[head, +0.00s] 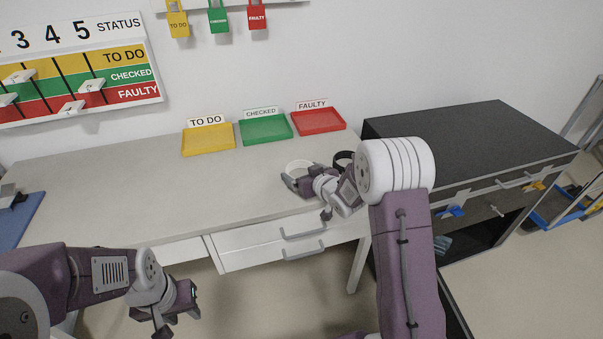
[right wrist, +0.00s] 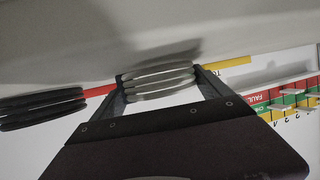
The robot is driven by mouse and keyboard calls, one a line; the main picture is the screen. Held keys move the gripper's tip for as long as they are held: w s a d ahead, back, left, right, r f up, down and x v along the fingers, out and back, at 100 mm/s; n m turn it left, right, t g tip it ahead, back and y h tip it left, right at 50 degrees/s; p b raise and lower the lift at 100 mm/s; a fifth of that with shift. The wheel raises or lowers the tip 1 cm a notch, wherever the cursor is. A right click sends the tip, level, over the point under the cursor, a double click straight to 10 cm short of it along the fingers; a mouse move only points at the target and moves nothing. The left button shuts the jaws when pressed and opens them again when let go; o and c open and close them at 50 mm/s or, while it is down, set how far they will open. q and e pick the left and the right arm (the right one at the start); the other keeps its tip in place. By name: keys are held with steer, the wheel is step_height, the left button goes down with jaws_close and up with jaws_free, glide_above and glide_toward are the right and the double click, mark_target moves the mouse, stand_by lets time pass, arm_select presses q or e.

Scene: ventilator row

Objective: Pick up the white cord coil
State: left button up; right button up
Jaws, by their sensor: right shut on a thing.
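The white cord coil (head: 297,164) is at the right part of the grey table, mostly hidden by my right gripper (head: 300,180). In the right wrist view, the white coil (right wrist: 160,82) sits between the two fingers of my right gripper (right wrist: 160,85), which are shut on it. Whether the coil touches the tabletop, I cannot tell. My left gripper (head: 180,300) is low at the front left, in front of the table and away from the coil. Its fingers are not clear enough to tell open from shut.
A black coil (head: 343,156) lies just right of the white one, also in the right wrist view (right wrist: 42,108). Yellow (head: 208,140), green (head: 265,130) and red (head: 319,122) trays stand along the table's back. A dark cabinet (head: 470,135) adjoins the right. The table's middle is clear.

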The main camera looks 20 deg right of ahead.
steer(key=r+p, duration=0.1)
steer(key=r, duration=0.4)
steer(key=shift+w+d+p, duration=0.1)
steer(key=shift+d+p, duration=0.1)
steer(key=shift+p, duration=0.2)
steer(key=w+d+r+p, duration=0.3)
steer(key=d+r, duration=0.3)
steer(key=d, duration=0.4)
steer(key=shift+w+d+p, duration=0.35)
steer(key=shift+p, duration=0.5)
